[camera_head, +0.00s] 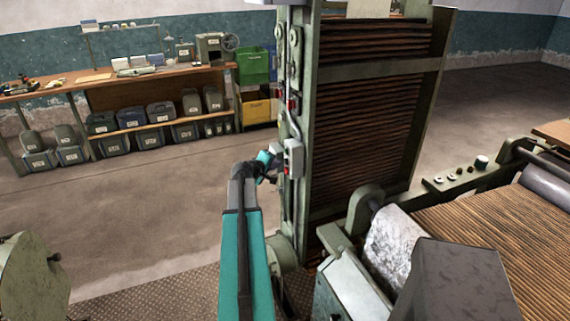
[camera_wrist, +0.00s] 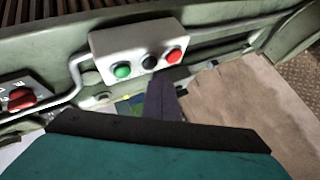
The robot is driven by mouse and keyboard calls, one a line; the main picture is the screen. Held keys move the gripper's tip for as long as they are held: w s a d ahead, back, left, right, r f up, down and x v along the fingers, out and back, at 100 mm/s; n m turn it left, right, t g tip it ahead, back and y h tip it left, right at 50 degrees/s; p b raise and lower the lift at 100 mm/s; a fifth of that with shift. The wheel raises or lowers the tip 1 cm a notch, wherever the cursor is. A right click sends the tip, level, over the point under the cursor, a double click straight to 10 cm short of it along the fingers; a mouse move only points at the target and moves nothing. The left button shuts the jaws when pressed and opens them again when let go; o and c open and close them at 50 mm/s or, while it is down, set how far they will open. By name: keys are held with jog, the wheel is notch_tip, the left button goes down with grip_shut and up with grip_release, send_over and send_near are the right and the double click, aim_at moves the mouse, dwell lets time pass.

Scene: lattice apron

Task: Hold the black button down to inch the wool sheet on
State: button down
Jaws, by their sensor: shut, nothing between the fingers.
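A pale grey button box (camera_wrist: 120,42) is fixed on the green machine frame. In the wrist view it carries a green button (camera_wrist: 122,71), the black button (camera_wrist: 149,61) in the middle and a red button (camera_wrist: 173,56). My gripper (camera_wrist: 160,82) is shut and empty, its dark fingers just below the black button in the picture. I cannot tell whether the tips touch it. In the head view my gripper (camera_head: 272,165) is at the left side of the box (camera_head: 294,158), its tips partly hidden. The brown fibrous sheet (camera_head: 500,240) lies on the machine at the right.
A tall green frame (camera_head: 322,130) with brown slats (camera_head: 375,110) stands beside the box. Another red button (camera_wrist: 22,98) sits at the left in the wrist view. A workbench (camera_head: 110,83) stands at the back left. The floor (camera_head: 150,215) left of my arm is clear.

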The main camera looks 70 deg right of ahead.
jog(key=shift+s+d+b, duration=0.35)
jog(key=shift+s+d, duration=0.25)
jog(key=shift+s, duration=0.1)
dwell(1.8)
jog(key=shift+w+a, duration=0.1)
dwell(2.3)
jog(key=shift+w+a+b, duration=0.5)
jog(key=shift+w+b, duration=0.05)
jog(key=shift+w, duration=0.1)
jog(key=shift+w+a, duration=0.1)
jog(key=shift+w+a+b, duration=0.55)
jog(key=shift+w+a, duration=0.2)
jog(key=shift+w, duration=0.2)
jog(key=shift+w+a+b, duration=0.55)
jog(key=shift+w+a, duration=0.2)
jog(key=shift+w, duration=0.15)
